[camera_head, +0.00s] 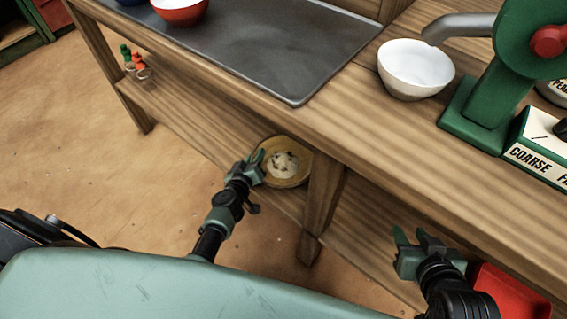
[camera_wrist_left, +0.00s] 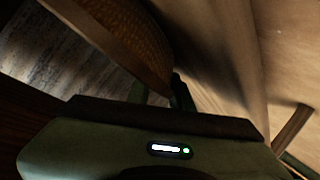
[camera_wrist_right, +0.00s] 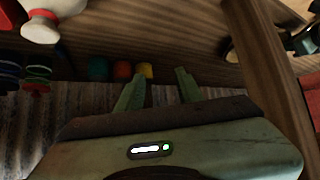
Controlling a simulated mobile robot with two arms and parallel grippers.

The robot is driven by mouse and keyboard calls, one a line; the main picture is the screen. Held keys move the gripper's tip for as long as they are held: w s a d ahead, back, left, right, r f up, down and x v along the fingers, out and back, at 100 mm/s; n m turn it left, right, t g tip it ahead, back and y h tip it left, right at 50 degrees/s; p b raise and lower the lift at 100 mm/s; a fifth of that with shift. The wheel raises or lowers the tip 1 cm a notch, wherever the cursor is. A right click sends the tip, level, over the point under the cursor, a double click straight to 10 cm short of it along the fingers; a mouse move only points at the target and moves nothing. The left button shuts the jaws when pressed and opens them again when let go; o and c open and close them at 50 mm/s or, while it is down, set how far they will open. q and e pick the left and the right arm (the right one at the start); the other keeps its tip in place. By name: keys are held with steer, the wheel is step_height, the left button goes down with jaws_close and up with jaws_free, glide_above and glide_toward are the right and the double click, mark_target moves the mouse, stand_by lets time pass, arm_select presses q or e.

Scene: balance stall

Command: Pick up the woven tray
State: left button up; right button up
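The woven tray (camera_head: 303,172) is a round, yellow-brown basket on the lower shelf, left of the table's middle leg. A pale patch with dark bits shows inside it. My left gripper (camera_head: 252,162) is at the tray's left rim. In the left wrist view, the tray's woven side (camera_wrist_left: 128,35) comes down close to the fingers (camera_wrist_left: 160,92), which look apart with the rim's lower end near or between them. Contact is unclear. My right gripper (camera_head: 421,240) is open and empty in front of the shelf, right of the leg; its spread fingers also show in the right wrist view (camera_wrist_right: 160,85).
The wooden tabletop (camera_head: 345,120) overhangs the shelf, and the middle leg (camera_head: 322,190) stands just right of the tray. A red bin (camera_head: 510,295) is by my right gripper. Small bottles (camera_head: 135,65) stand at the shelf's left end. A white bowl (camera_head: 415,70) and green grinder (camera_head: 490,100) stand on top.

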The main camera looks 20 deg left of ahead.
arm_select(q)
jaws_close()
